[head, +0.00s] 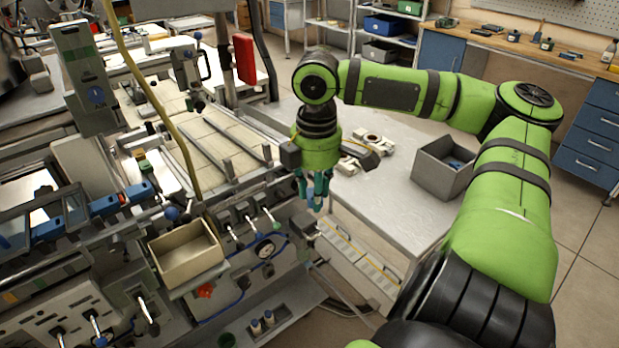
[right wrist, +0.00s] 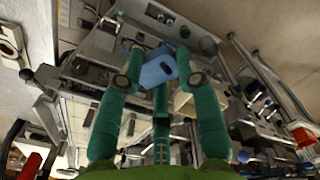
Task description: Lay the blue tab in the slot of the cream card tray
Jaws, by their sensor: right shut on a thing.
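My right gripper (head: 315,200) points down over the front edge of the grey metal table. Its teal fingers are closed around a small blue tab (right wrist: 155,70), which shows between the fingertips in the right wrist view. A cream open-topped tray (head: 187,262) stands on the machine front, to the left of and nearer than my gripper. I cannot make out a slot in it. A cream shape (right wrist: 184,103) shows beside the right finger in the right wrist view. My left gripper is not in view.
A grey bin (head: 430,172) with blue pieces stands on the table (head: 385,190) at right. Pale parts (head: 372,143) lie behind my gripper.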

